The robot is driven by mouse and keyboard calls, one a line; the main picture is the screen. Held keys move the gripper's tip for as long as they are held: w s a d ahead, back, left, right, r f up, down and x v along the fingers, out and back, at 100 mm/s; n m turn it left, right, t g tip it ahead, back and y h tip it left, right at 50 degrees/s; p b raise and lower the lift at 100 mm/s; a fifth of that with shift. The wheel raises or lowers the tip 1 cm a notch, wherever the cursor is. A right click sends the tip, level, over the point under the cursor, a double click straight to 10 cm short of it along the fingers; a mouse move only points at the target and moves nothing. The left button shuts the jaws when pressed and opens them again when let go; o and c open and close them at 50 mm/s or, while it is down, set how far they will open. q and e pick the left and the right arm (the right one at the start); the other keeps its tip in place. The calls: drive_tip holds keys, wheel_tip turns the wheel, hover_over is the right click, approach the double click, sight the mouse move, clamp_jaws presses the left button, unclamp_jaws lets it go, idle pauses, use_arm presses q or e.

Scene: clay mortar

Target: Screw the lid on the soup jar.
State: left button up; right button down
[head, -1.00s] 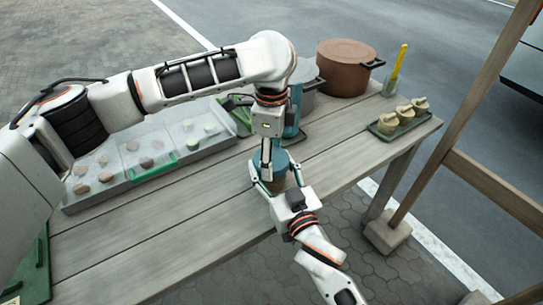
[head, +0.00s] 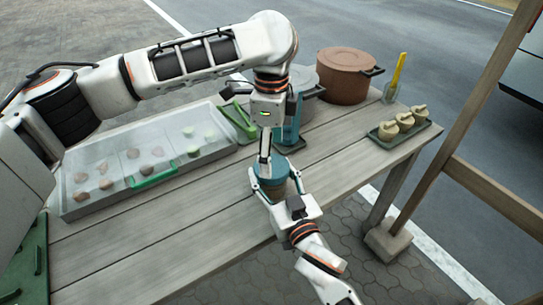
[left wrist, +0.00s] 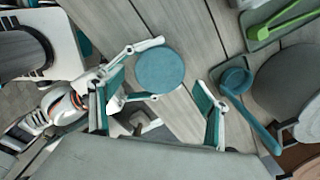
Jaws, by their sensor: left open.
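The soup jar (head: 276,190) stands upright near the table's front edge, its brownish side partly hidden by my right gripper. A teal round lid (head: 272,172) lies on top of it; it shows as a full disc in the left wrist view (left wrist: 160,70). I cannot tell how tightly it sits. My right gripper (head: 269,185) reaches in from the front, one finger on each side of the jar, shut on it. My left gripper (head: 266,152) points down above the lid, open and empty. Its two teal-padded fingers are spread wide in the left wrist view (left wrist: 163,100).
A clear divided bin (head: 140,165) with food pieces stands at left.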

use_arm(q)
drive_tip(key=shift+c, duration=0.2)
drive_tip(key=shift+r+n, duration=1.75)
drive_tip(key=shift+n, duration=0.65)
drive_tip(key=shift+f, duration=0.1)
drive_tip(key=shift+f, duration=3.95)
drive_tip(key=c, duration=1.2)
